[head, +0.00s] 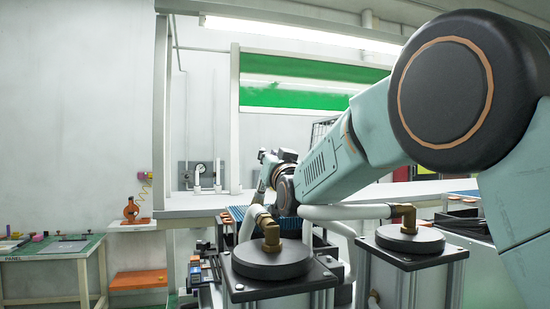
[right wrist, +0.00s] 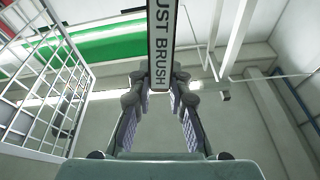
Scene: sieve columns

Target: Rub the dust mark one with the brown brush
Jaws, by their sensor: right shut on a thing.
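My right gripper (head: 265,172) is at the end of my right arm, above the blue ribbed surface in the middle of the head view. In the right wrist view my right gripper (right wrist: 160,82) is shut on a long dark bar with a pale edge, lettered "UST BRUSH", the brush (right wrist: 162,42). The brush runs up out of the frame. No brown and no bristles show on it. The brush cannot be made out in the head view. I cannot pick out dust mark one in either view. My left gripper is not in view.
Two black-topped stands with brass elbows (head: 270,238) and white pipes are in front. A pale bench (head: 190,204) crosses behind. A green-topped table lettered "PANEL" (head: 30,256) is at left, near an orange clamp-like device (head: 131,210). A white grid (right wrist: 45,75) stands left of my right gripper.

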